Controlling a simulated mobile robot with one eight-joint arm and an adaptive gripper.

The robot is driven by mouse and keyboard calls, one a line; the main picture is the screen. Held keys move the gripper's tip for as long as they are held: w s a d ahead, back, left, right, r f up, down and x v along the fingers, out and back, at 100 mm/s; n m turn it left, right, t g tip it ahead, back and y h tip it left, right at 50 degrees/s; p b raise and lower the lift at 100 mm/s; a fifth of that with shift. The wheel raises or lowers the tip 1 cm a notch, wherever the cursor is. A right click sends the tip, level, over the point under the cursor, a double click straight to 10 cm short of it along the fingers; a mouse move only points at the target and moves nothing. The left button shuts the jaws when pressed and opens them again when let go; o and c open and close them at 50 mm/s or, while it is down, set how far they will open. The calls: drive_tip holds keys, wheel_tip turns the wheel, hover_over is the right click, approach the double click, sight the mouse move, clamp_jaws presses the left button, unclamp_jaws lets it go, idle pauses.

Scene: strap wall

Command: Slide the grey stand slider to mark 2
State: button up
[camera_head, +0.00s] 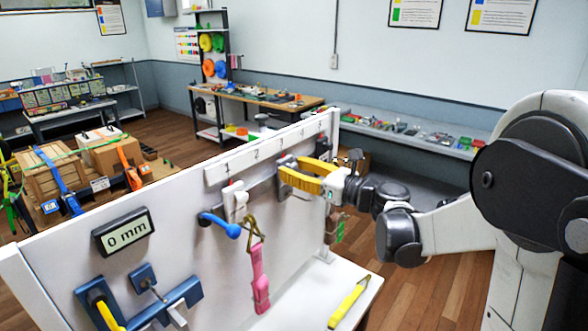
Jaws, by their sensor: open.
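A light grey slider (235,203) with a small red pointer sits on a metal rail (265,187) on the white panel. The pointer is under the numbered strip (245,157), close to mark 1. Mark 2 is up and to the right of it. My gripper (288,171), with yellow fingers, is open in front of the right part of the rail. It is to the right of the slider and apart from it. Its fingers hide part of the rail and strip. I cannot tell its exact distance from the panel.
A blue-ended lever (222,225) sticks out just below the slider. A pink strap (259,278) hangs from a hook beside it. A display (123,232) reads 0 mm. Blue brackets (165,302) are at lower left. A yellow strap (348,302) lies on the white ledge.

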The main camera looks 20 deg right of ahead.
clamp_jaws()
drive_tip(key=s+a, duration=0.1)
drive_tip(key=a, duration=0.1)
drive_tip(key=s+a, duration=0.4)
drive_tip(key=a, duration=0.1)
unclamp_jaws()
drive_tip(key=shift+d, duration=0.1)
drive_tip(key=v, duration=1.2)
